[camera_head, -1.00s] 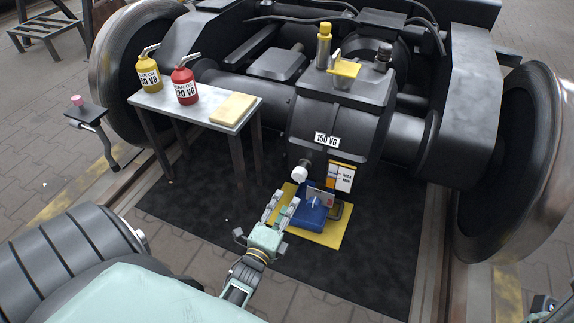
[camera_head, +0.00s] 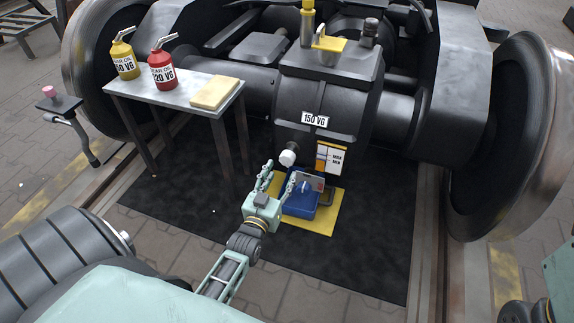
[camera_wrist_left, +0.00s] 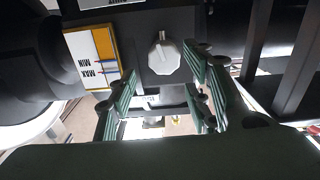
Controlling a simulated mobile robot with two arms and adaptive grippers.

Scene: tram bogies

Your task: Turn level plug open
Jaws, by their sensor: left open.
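The level plug is a white faceted knob (camera_head: 287,158) on the front of the dark gearbox (camera_head: 325,95), below the "150 VG" label. In the left wrist view the plug (camera_wrist_left: 164,56) faces the camera, a little beyond the fingers. My left gripper (camera_head: 277,178) is open, just below and in front of the plug. In the left wrist view its fingers (camera_wrist_left: 160,95) stand apart with nothing between them. The plug looks clear of the fingers. My right gripper cannot be made out.
A MIN/MAX level plate (camera_head: 330,158) sits right of the plug. A table (camera_head: 190,88) at left holds a yellow can (camera_head: 124,60), a red can (camera_head: 162,70) and a yellow cloth (camera_head: 215,93).

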